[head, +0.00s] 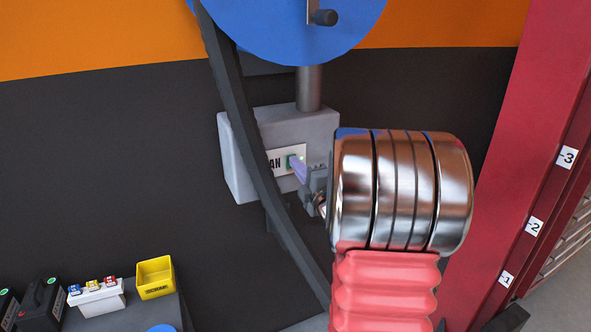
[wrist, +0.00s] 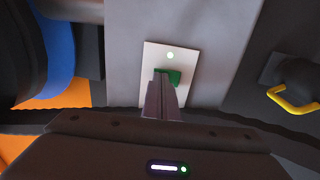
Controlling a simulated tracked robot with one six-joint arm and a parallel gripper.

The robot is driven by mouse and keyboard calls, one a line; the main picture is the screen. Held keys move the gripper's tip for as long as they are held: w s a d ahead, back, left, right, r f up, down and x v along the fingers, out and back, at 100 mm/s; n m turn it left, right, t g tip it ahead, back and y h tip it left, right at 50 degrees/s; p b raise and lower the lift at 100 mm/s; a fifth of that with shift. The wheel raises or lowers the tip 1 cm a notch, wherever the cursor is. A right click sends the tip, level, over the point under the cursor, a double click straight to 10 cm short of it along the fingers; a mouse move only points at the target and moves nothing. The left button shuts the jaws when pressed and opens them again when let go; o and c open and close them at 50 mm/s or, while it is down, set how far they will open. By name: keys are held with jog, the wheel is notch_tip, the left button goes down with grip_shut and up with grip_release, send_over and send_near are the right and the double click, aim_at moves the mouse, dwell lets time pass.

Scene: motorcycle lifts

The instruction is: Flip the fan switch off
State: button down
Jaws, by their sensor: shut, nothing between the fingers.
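The fan switch is a small green rocker (head: 290,162) on a white plate (head: 275,161) marked with letters ending in "AN". The plate is on the front of a grey box (head: 232,160). In the wrist view the green switch (wrist: 173,77) shows just beyond my fingertips, with a pale lit dot on the plate (wrist: 152,56) above it. My gripper (head: 299,170) is shut and empty, its tips at the switch; it also shows in the wrist view (wrist: 160,82). The fingers hide part of the switch, and I cannot tell whether they touch it.
A dark bar (head: 245,120) crosses in front of the grey box. A blue disc (head: 280,25) with a knob is above. A red post (head: 510,150) stands at right. A yellow bin (head: 155,278) and a white tray (head: 97,299) sit at lower left.

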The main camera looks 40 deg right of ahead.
jog(key=shift+w+d+r, duration=0.15)
jog(key=shift+w+r, duration=0.15)
jog(key=shift+r, duration=0.45)
jog(key=shift+s, duration=0.1)
jog(key=r+v, duration=0.1)
jog(key=v, duration=1.3)
jog(key=shift+s+r, duration=0.25)
jog(key=shift+r, duration=0.35)
